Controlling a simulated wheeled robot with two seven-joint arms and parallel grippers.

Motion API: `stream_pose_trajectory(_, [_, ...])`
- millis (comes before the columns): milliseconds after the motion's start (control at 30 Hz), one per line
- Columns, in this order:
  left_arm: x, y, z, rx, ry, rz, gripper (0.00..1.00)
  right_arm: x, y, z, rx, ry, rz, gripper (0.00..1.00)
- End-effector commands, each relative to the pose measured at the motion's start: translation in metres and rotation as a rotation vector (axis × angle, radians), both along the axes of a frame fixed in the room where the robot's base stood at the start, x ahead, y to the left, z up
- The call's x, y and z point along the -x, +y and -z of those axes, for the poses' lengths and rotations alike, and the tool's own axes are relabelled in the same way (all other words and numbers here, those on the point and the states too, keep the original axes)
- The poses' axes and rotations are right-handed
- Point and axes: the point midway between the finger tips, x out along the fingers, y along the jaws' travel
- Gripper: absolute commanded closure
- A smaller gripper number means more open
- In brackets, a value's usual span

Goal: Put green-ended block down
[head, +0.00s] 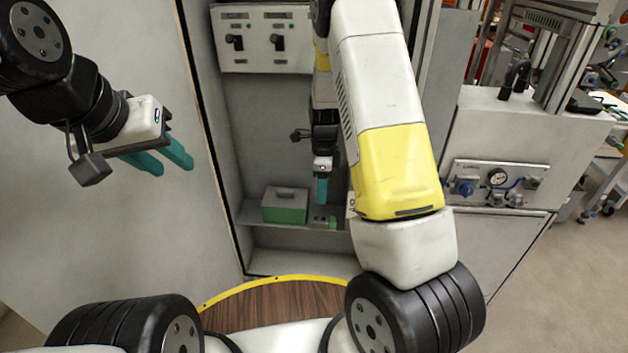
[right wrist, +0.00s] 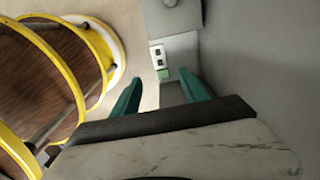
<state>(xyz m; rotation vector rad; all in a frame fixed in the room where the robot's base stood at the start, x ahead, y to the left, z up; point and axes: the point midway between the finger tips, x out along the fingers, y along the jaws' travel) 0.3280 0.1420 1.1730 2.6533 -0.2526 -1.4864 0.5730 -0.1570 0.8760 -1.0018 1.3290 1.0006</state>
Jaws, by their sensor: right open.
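The green-ended block (head: 324,223) is small and stands on a grey shelf inside the cabinet. In the right wrist view the block (right wrist: 159,61) shows a pale face with two dark square marks and a green end. My right gripper (head: 321,190) points down just above it in the head view. In the right wrist view its two teal fingers are spread apart with nothing between their tips, and the block appears beyond them. My left gripper (head: 172,158) is at the left, in front of the pale panel, with its teal fingers apart and empty.
A larger green box with a grey top (head: 285,206) stands left of the block on the shelf (head: 255,216). Cabinet walls enclose the shelf on both sides. A switch panel (head: 262,40) is above. A yellow-rimmed wooden surface (head: 275,300) lies in front.

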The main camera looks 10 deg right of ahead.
Motion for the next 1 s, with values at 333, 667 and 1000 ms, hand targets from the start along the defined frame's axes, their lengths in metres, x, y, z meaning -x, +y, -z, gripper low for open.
stream_pose_trajectory(333, [0.000,0.000,0.000,0.000,0.000,0.000,0.64,0.027,0.010,-0.105,-0.089,-0.127,-0.355,0.48])
stream_pose_trajectory(667, [0.000,0.000,0.000,0.000,0.000,0.000,0.64,0.117,0.016,-0.235,-0.036,-0.390,-1.047,0.48])
stream_pose_trajectory(1000, [0.000,0.000,0.000,0.000,0.000,0.000,0.64,0.219,0.015,-0.292,0.266,-0.549,-1.678,0.48])
